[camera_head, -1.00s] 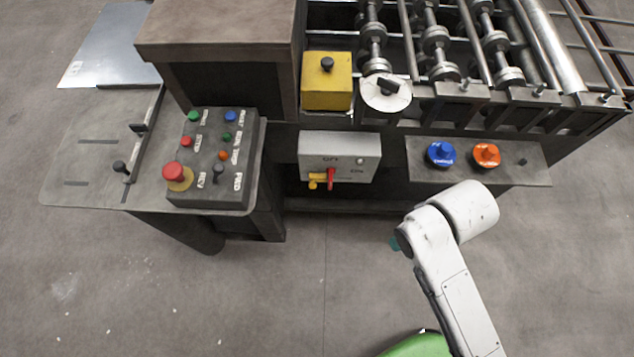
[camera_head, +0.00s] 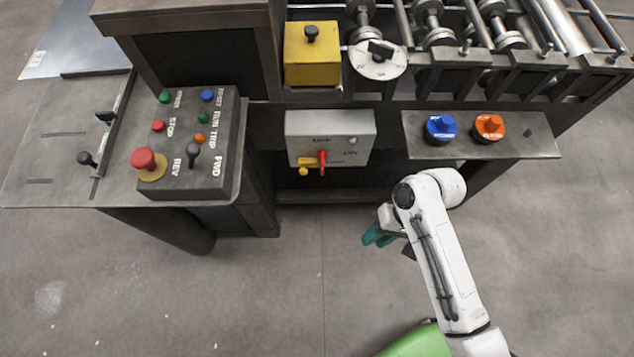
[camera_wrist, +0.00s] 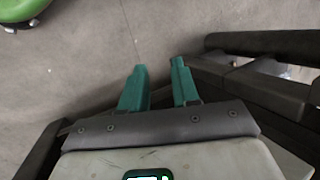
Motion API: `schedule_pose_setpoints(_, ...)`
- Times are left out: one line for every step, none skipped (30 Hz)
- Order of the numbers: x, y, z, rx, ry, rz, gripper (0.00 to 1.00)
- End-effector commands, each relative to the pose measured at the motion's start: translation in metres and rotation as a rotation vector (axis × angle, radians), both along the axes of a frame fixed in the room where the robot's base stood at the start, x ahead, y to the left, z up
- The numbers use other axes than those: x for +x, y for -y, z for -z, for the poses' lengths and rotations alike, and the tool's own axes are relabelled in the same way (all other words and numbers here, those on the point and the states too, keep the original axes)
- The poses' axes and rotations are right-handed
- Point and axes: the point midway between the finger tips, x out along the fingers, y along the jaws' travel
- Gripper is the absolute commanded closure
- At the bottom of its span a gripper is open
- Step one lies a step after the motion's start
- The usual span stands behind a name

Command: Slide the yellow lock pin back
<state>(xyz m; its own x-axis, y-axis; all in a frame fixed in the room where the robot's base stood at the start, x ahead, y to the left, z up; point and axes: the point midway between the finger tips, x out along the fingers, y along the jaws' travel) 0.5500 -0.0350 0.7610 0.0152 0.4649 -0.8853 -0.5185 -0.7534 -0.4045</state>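The yellow lock pin (camera_head: 308,162) sits on the front of a grey switch box, beside a red handle (camera_head: 322,163). The switch box (camera_head: 300,125) is mounted on the front of the machine. My gripper (camera_head: 370,238) hangs below and to the right of the pin in the head view, apart from it, over the floor. In the wrist view, the two teal fingers of my gripper (camera_wrist: 158,80) stand apart with nothing between them. The pin does not show in the wrist view.
A control panel (camera_head: 215,145) with buttons and a red stop knob is at left. A shelf (camera_head: 462,148) with blue and orange knobs is at right. A dark frame (camera_wrist: 265,88) lies close right of the fingers.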

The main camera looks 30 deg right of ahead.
Motion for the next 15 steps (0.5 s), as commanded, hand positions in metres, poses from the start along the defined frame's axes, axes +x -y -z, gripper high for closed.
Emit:
schedule_pose_setpoints(0.005, -0.004, 0.030, 0.077, -0.029, 0.068, 0.75)
schedule_pose_setpoints(0.008, -0.008, 0.039, 0.127, -0.046, 0.110, 0.78)
schedule_pose_setpoints(0.012, -0.013, 0.051, 0.195, -0.071, 0.166, 0.81)
schedule_pose_setpoints(0.016, -0.016, 0.059, 0.246, -0.090, 0.207, 0.84)
schedule_pose_setpoints(0.020, -0.019, 0.066, 0.298, -0.107, 0.247, 0.87)
schedule_pose_setpoints(0.025, -0.022, 0.076, 0.367, -0.132, 0.302, 0.91)
schedule_pose_setpoints(0.029, -0.024, 0.082, 0.420, -0.150, 0.341, 0.94)
schedule_pose_setpoints(0.034, -0.026, 0.088, 0.475, -0.168, 0.379, 0.97)
schedule_pose_setpoints(0.040, -0.028, 0.095, 0.547, -0.192, 0.430, 1.00)
schedule_pose_setpoints(0.045, -0.029, 0.099, 0.602, -0.210, 0.467, 1.00)
schedule_pose_setpoints(0.050, -0.029, 0.103, 0.658, -0.228, 0.504, 1.00)
schedule_pose_setpoints(0.057, -0.029, 0.108, 0.734, -0.252, 0.550, 1.00)
schedule_pose_setpoints(0.062, -0.028, 0.111, 0.791, -0.270, 0.585, 1.00)
schedule_pose_setpoints(0.068, -0.027, 0.114, 0.849, -0.287, 0.617, 1.00)
schedule_pose_setpoints(0.075, -0.024, 0.117, 0.928, -0.310, 0.660, 1.00)
